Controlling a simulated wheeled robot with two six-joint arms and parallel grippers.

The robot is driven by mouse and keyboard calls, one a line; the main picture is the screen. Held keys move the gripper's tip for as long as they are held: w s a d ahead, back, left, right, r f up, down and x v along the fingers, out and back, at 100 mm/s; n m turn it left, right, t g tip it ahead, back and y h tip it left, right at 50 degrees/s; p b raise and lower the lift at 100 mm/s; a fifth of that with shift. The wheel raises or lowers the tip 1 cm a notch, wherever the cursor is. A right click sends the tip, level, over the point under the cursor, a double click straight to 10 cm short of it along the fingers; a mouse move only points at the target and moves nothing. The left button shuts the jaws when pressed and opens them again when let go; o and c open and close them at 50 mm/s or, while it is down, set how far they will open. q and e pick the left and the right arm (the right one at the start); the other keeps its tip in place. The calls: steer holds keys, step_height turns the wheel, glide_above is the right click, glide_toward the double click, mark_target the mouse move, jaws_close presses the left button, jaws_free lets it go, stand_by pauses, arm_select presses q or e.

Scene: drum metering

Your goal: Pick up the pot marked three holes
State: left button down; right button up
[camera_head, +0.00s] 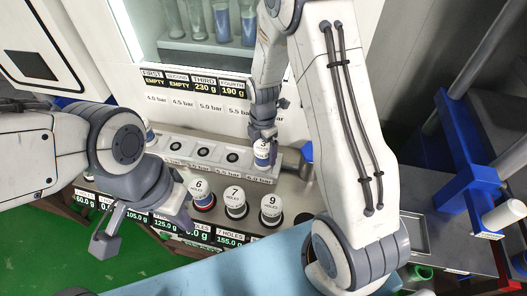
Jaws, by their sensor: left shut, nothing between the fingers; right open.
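The pot marked 3 (262,153) has a white lid and a blue body. It stands upright at the right end of the white row of pressure stations, by a "6.0 bar" label. My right gripper (263,133) points down right at the top of this pot, its fingers open and partly covering the lid. Whether the fingers touch the pot, I cannot tell. My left gripper (104,243) is shut and empty, low at the left, in front of the counter over the green floor.
Pots marked 6 (201,193), 7 (235,201) and 9 (271,208) stand along the front row above weight displays. The white station row (204,154) has several empty dark-holed seats. Glass tubes (222,20) stand behind.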

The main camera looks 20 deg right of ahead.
steer(key=shift+f, duration=0.85)
steer(key=c, duration=1.5)
jaws_close()
steer(key=shift+r, duration=0.1)
